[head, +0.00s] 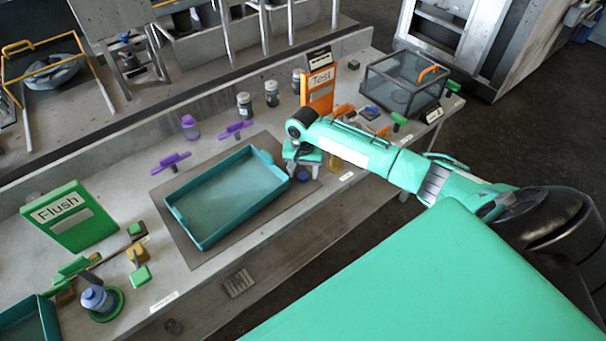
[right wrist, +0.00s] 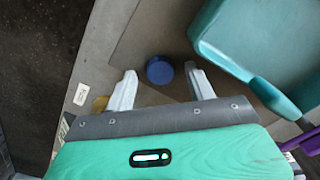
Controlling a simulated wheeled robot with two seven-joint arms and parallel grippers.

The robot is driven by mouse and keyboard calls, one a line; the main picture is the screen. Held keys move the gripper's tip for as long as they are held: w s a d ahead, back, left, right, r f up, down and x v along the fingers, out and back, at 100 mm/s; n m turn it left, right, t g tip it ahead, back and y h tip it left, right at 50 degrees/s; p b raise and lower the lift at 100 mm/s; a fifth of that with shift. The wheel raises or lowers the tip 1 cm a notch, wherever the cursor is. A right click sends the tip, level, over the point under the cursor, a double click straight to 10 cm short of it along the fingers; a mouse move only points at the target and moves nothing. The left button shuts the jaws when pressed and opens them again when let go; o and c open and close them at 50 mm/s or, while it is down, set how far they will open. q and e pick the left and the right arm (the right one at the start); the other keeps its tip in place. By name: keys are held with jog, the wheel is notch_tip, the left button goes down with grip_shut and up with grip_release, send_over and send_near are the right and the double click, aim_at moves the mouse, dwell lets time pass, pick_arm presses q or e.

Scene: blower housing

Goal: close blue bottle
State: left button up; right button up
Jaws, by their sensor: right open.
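A blue bottle (head: 96,298) stands on a round green base at the lower left of the bench in the head view. Its opening is too small to make out. A small round blue piece, which looks like a cap (head: 303,174), lies by the right end of the grey mat. It also shows in the right wrist view (right wrist: 159,71) as a blue disc. My right gripper (head: 303,166) is above this piece, fingers pointing down. In the right wrist view the open fingers (right wrist: 162,88) are on either side of it, apart from it. My left gripper is not in view.
A teal tray (head: 173,211) lies on the grey mat left of my right gripper. A yellowish object (head: 333,160) is partly hidden under my right arm. A green Flush sign (head: 62,222), an orange Test sign (head: 319,92) and a clear box (head: 403,82) stand on the bench.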

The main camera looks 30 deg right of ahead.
aim_at(303, 175)
jog(key=shift+f, duration=0.3)
jog(key=shift+c, duration=0.2)
jog(key=c, duration=1)
jog(key=shift+r, duration=0.1)
notch_tip(303, 175, up, 20)
jog(key=shift+f+b, duration=0.1)
jog(key=shift+b, duration=1.1)
